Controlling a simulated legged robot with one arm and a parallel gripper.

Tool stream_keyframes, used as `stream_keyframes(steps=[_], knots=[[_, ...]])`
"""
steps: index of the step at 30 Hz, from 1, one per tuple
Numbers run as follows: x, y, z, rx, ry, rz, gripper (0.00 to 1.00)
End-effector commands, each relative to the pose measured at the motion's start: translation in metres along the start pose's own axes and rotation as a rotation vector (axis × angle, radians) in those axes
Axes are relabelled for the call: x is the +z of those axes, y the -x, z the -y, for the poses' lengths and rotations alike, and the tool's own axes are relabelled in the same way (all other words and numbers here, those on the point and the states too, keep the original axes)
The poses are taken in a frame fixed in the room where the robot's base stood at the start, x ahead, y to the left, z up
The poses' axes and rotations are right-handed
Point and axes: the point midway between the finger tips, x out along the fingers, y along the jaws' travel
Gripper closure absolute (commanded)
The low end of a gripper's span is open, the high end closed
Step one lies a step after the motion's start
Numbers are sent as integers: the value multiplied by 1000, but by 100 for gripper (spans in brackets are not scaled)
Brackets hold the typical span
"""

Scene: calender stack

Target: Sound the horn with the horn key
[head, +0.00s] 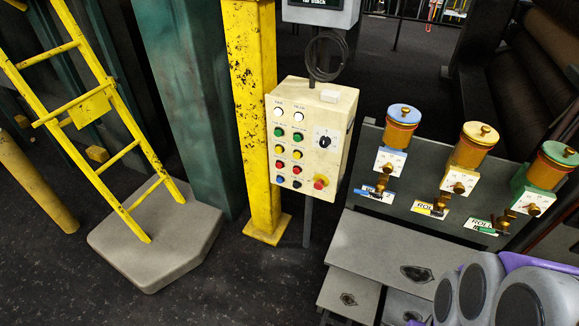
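A cream control box (309,143) stands on a thin dark post right of the yellow column. Its front has two columns of round keys: white (277,112), green (278,132), yellow, red and a black one (297,184) at the bottom. Right of them sit a black rotary switch (324,142) and a red knob on yellow (320,182). The small labels are too small to read, so I cannot tell which one is the horn key. My gripper is not in view; grey and purple links of my arm show at the bottom right.
A yellow column (256,110) is close left of the box. A yellow ladder (107,140) stands on a grey plinth (155,245). At right, a dark panel (410,215) carries blue, yellow and green-topped oilers above grey cabinets (390,255). Open floor lies front centre.

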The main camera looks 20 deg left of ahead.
Motion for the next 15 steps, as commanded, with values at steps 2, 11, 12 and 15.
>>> stream_keyframes(steps=[2, 11, 12, 15], knots=[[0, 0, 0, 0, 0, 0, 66], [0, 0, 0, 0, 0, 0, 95], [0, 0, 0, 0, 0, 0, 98], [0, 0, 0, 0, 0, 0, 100]])
